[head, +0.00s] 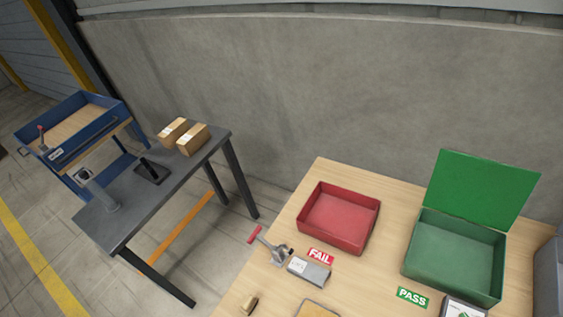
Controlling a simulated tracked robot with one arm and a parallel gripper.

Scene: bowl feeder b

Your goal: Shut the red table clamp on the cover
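The table clamp (275,247) is a small metal toggle clamp with a red grip (254,235). It stands near the left edge of the light wooden table, and its handle sticks out to the upper left. A grey block with a white label (309,270) sits just right of the clamp. I cannot tell whether this is the cover or whether the clamp presses on it. My gripper does not show in the head view.
The wooden table (395,205) also holds a red FAIL bin (340,244) and a green PASS bin (420,268) with its lid raised. A dark table (180,190) with two cartons (193,140) and a blue cart (85,105) stand left. Floor shows between the tables.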

